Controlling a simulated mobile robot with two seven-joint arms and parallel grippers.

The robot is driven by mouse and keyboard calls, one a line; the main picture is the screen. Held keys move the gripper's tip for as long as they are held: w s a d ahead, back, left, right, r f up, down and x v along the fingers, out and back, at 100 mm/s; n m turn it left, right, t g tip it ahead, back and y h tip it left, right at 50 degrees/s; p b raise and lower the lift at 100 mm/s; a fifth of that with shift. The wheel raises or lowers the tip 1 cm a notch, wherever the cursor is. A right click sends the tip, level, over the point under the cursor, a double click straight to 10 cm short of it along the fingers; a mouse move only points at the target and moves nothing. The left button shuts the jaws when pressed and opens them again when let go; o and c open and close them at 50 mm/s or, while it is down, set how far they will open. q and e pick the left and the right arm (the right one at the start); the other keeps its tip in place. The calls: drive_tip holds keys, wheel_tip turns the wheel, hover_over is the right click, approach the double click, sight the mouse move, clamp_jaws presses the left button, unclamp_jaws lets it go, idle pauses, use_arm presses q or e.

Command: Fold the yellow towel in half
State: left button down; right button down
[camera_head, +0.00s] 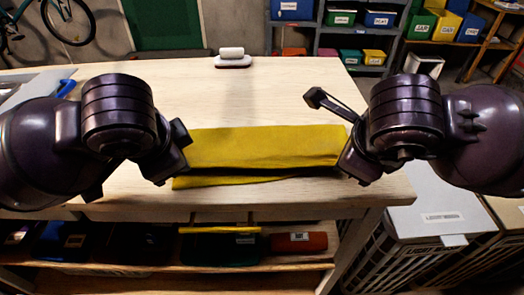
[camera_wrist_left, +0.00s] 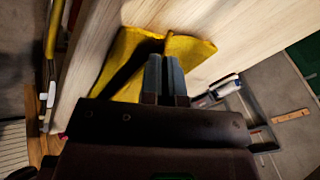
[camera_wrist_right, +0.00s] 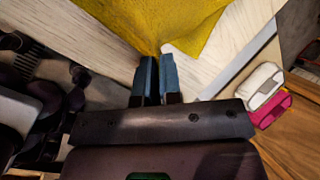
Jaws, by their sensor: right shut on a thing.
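The yellow towel (camera_head: 265,146) lies across the light wooden table in front of me. A wide upper part spans between my grippers, with a dark shadowed gap below it and a narrow yellow strip along the near side. My left gripper (camera_head: 180,152) is at the towel's left end; in the left wrist view its fingers (camera_wrist_left: 166,62) are close together with a raised ridge of towel (camera_wrist_left: 200,50) at their tips. My right gripper (camera_head: 346,160) is at the right end; in the right wrist view its fingers (camera_wrist_right: 156,62) are shut on a towel corner (camera_wrist_right: 155,25).
A white object (camera_head: 232,57) stands at the table's far edge. A grey case (camera_head: 40,85) lies at the far left. A shelf below holds dark bins and a red cylinder (camera_head: 300,242). Lidded hampers (camera_head: 440,218) stand right of the table. The tabletop (camera_head: 270,95) behind the towel is clear.

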use_arm(q)
drive_tip(key=shift+f, duration=0.1)
use_arm(e)
drive_tip(key=shift+f, duration=0.1)
use_arm(q)
drive_tip(key=c, duration=1)
unclamp_jaws()
use_arm(e)
drive_tip(key=c, duration=1)
unclamp_jaws()
use_arm(q)
wheel_tip(320, 180, up, 9)
drive_tip(key=s, duration=0.2)
use_arm(e)
wheel_tip(320, 180, up, 9)
drive_tip(key=s, duration=0.2)
